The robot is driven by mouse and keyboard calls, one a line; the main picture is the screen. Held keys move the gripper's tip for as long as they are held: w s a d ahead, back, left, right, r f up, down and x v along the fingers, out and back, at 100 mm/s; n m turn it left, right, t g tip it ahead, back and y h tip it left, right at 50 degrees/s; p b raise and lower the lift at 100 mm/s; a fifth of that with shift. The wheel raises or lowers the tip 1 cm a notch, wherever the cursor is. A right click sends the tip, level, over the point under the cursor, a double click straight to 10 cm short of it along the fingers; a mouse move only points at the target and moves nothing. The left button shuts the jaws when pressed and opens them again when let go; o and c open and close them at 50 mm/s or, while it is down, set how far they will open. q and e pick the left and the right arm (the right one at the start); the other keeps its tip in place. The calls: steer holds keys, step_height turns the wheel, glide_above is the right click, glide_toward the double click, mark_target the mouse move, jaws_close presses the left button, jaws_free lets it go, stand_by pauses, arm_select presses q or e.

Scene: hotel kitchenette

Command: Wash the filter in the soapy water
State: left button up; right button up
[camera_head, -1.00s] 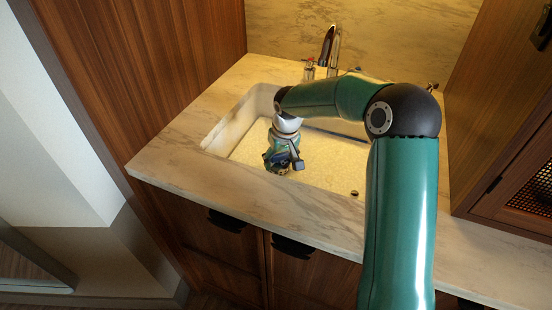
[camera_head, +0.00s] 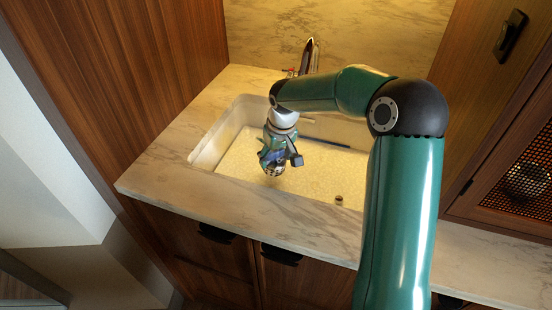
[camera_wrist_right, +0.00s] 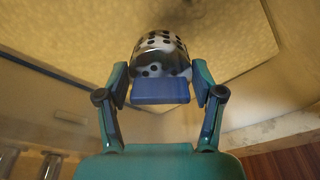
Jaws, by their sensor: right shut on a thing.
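The filter is a small silvery metal cup with dark holes. In the wrist view the filter (camera_wrist_right: 160,52) sits between the fingertips of my right gripper (camera_wrist_right: 161,84), which is shut on it. A blue block (camera_wrist_right: 160,91) shows just below the cup there. In the head view my right gripper (camera_head: 275,157) points down over the left part of the sink, with the filter (camera_head: 273,170) at its lower end. The soapy water (camera_head: 318,178) is a pale, speckled surface filling the sink. I cannot tell whether the filter touches it. My left gripper is not in view.
The marble counter (camera_head: 160,165) frames the sink (camera_head: 212,150). A chrome faucet (camera_head: 309,55) stands behind it. A small brown object (camera_head: 339,200) is near the front edge of the water. Wooden cabinets stand left and right. My right arm hides the sink's right side.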

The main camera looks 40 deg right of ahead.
step_height(320, 180, up, 16)
steer(key=p, duration=1.1)
stand_by(0.7)
